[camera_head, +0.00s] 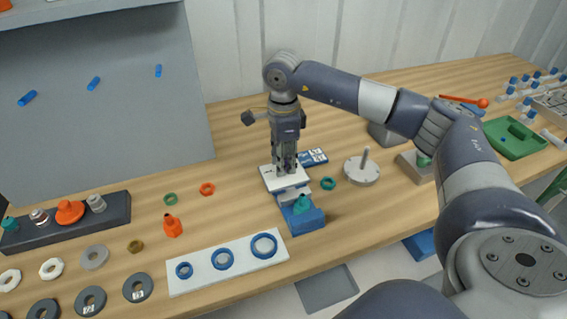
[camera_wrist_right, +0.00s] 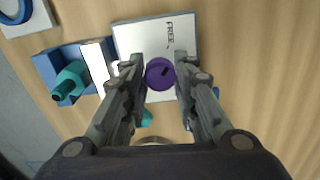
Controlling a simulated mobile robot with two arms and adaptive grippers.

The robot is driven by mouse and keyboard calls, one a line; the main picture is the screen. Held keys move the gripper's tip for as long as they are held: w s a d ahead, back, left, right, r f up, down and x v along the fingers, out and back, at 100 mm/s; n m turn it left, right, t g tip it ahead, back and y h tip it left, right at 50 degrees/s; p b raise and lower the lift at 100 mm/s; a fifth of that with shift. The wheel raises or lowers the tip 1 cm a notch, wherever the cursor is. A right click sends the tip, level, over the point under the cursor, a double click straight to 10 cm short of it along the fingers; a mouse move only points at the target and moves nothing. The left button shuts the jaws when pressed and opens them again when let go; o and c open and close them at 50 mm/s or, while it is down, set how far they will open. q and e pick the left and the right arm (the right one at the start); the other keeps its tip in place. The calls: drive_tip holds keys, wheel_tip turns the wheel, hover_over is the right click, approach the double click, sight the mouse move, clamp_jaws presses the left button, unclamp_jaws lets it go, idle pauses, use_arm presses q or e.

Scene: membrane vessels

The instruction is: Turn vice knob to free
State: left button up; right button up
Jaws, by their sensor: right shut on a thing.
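The vice knob is purple and round and shows in the right wrist view (camera_wrist_right: 160,74), with a dark mark on its top near the right side. It sits on a white plate (camera_wrist_right: 128,42) that has the word FREE printed near its upper right. My right gripper (camera_head: 286,170) points straight down over the plate. In the wrist view its fingers stand on either side of the knob and are shut on it. The blue vice (camera_head: 305,219) with a teal part (camera_head: 301,204) stands in front of the plate. In the head view the gripper hides the knob. My left gripper is not in view.
A white board with blue rings (camera_head: 201,276) lies front left of the vice. A grey disc with a pin (camera_head: 362,170) stands to the right, and a teal ring (camera_head: 328,184) lies between. A green tray (camera_head: 514,139) is far right. Bare table lies left of the plate.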

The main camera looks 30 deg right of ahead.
drive_tip(key=shift+n, duration=0.8)
drive_tip(key=shift+b, duration=0.3)
drive_tip(key=o, duration=1.1)
wheel_tip(320, 180, up, 12)
drive_tip(key=shift+r, duration=0.1)
